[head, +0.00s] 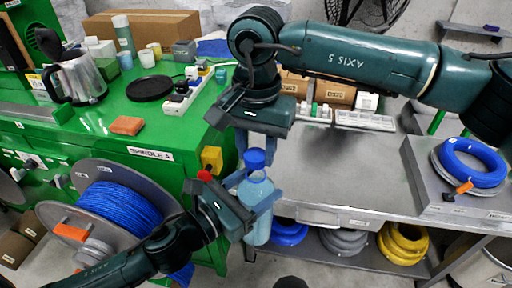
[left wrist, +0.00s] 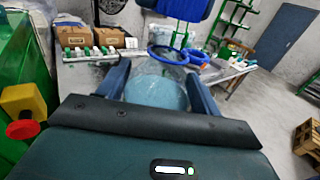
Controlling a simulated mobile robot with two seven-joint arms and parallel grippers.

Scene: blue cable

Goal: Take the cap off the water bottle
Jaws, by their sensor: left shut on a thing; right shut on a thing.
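The water bottle (head: 257,192) is clear and pale blue, upright, and held off the floor at the left end of the grey bench. Its blue cap (head: 255,158) is on top at the neck. My left gripper (head: 256,207) is shut on the bottle's body from the left side. In the left wrist view the bottle (left wrist: 157,88) shows between my two fingers. My right gripper (head: 255,156) comes down from above and is shut on the cap, a finger on either side. The exact contact at the cap is small and hard to see.
A green workbench (head: 150,140) with a kettle (head: 78,78) and black disc (head: 150,88) is at left. A blue cable reel (head: 118,205) stands below it. The grey bench (head: 340,165) is mostly clear; a blue coil (head: 472,162) lies at its right. A red button (head: 204,175) is close by.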

